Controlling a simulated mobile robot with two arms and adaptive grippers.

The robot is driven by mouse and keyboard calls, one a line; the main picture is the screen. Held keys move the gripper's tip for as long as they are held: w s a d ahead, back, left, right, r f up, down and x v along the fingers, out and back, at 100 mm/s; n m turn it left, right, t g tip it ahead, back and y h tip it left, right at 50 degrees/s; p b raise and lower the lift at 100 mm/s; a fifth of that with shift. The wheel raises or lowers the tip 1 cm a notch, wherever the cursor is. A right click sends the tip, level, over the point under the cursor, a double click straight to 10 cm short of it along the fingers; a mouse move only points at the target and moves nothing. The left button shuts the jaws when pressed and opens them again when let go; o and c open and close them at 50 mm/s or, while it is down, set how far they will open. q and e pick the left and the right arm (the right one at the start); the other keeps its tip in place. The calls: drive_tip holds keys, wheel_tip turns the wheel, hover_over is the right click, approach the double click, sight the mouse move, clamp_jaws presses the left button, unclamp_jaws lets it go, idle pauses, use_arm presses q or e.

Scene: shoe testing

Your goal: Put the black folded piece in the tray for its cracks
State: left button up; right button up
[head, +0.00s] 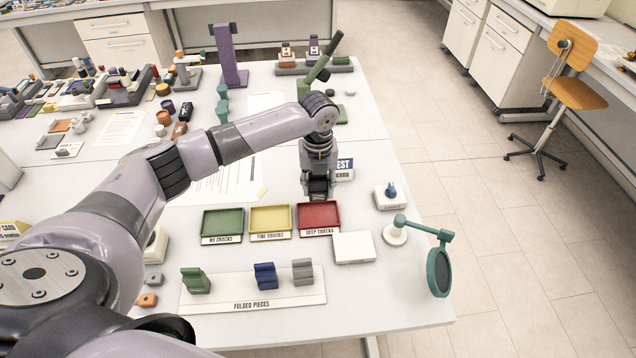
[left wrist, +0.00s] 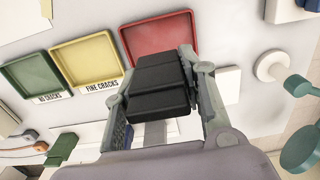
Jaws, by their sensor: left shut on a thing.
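My left gripper (head: 318,185) is shut on the black folded piece (left wrist: 158,88), which shows clearly between the fingers in the left wrist view. The gripper points down, just behind the red tray (head: 318,215) in the head view, and the piece is above the table. Any cracks on the piece are too small to tell. The red tray is labelled DEEP CRACKS and is empty. Left of it are the empty yellow tray (head: 270,219), labelled FINE CRACKS, and the empty green tray (head: 222,223), labelled NO CRACKS. My right gripper is not in view.
A white board (head: 255,301) labelled FOLDED PIECES holds a green (head: 196,281), a blue (head: 265,276) and a grey piece (head: 302,271). A white block (head: 354,247) lies right of the trays. A green magnifier (head: 439,271) stands at the right table edge.

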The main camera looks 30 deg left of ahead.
sight(318, 179)
use_arm(q)
drive_tip(key=shift+f+b, duration=1.2)
drive_tip(key=shift+f, duration=1.65)
drive_tip(key=shift+p, duration=0.9)
drive_tip(key=shift+f+b, duration=0.7)
drive_tip(key=shift+f, duration=0.45)
drive_tip(key=o, duration=1.2)
drive_tip(key=shift+r, duration=0.2)
wheel_tip(318, 179, up, 12)
drive_tip(key=shift+f, duration=0.2)
